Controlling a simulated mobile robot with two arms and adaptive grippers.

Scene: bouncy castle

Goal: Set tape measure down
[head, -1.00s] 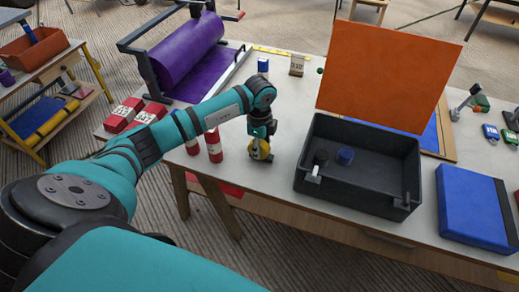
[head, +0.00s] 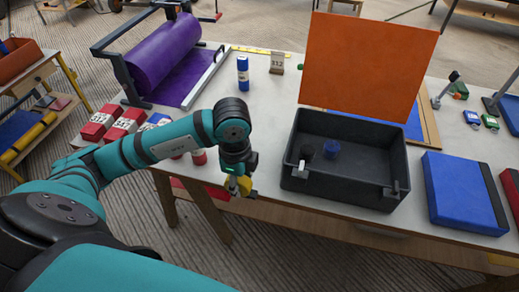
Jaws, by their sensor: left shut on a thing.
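The yellow tape measure (head: 244,186) shows at the tip of my left gripper (head: 238,180). The gripper points down and is shut on it. Both are at the front edge of the white table (head: 275,140), left of the black case. The fingers partly cover the tape measure. I cannot tell whether it touches the tabletop. My right gripper is not in view.
A blue case (head: 463,192) lies further right. A blue bottle (head: 243,74) and a purple roll (head: 163,55) are behind. The table middle is clear.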

